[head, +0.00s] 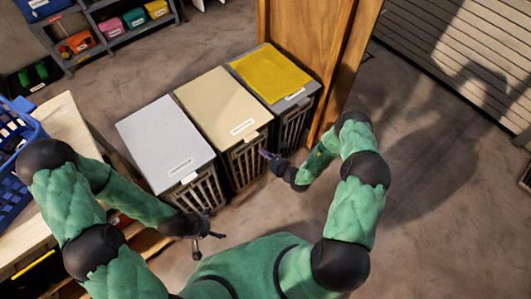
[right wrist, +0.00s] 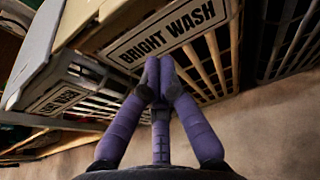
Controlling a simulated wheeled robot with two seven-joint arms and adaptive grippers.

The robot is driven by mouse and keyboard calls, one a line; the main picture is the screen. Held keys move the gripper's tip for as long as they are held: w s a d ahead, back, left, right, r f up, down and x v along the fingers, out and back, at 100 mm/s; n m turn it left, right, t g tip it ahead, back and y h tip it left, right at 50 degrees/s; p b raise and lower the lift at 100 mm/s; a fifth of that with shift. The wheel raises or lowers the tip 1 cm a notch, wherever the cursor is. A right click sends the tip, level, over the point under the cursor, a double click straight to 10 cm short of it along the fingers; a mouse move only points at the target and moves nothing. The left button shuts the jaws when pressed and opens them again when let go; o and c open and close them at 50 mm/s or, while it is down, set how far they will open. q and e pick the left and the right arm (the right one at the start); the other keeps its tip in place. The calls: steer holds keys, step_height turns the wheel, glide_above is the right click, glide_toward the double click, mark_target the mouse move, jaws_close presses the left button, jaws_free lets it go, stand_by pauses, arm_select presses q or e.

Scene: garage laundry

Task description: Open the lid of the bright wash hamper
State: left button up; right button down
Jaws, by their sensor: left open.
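The bright wash hamper is the middle one of three in the head view, with a closed tan lid (head: 221,100) and a slatted front (head: 248,163). In the right wrist view its "BRIGHT WASH" label (right wrist: 168,32) is close ahead. My right gripper (head: 266,154) is in front of this hamper, just below the lid's front edge. Its purple fingers (right wrist: 158,75) are together at the tips, with nothing visible between them; whether they touch the hamper is unclear. My left gripper (head: 212,236) is open and empty, in front of the grey-lidded hamper.
A grey-lidded hamper (head: 163,141) stands to the left and a yellow-lidded one (head: 270,72) to the right, both closed. A wooden panel (head: 305,40) rises behind the right one. A wooden bench (head: 70,130) with a blue basket (head: 18,140) is at left. Floor at right is clear.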

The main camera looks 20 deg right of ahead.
steer(key=b+x, duration=0.3)
steer(key=x, duration=0.5)
steer(key=r, duration=0.4)
steer(key=shift+s+d, duration=0.1)
steer(key=shift+s, duration=0.2)
steer(key=shift+r, duration=0.1)
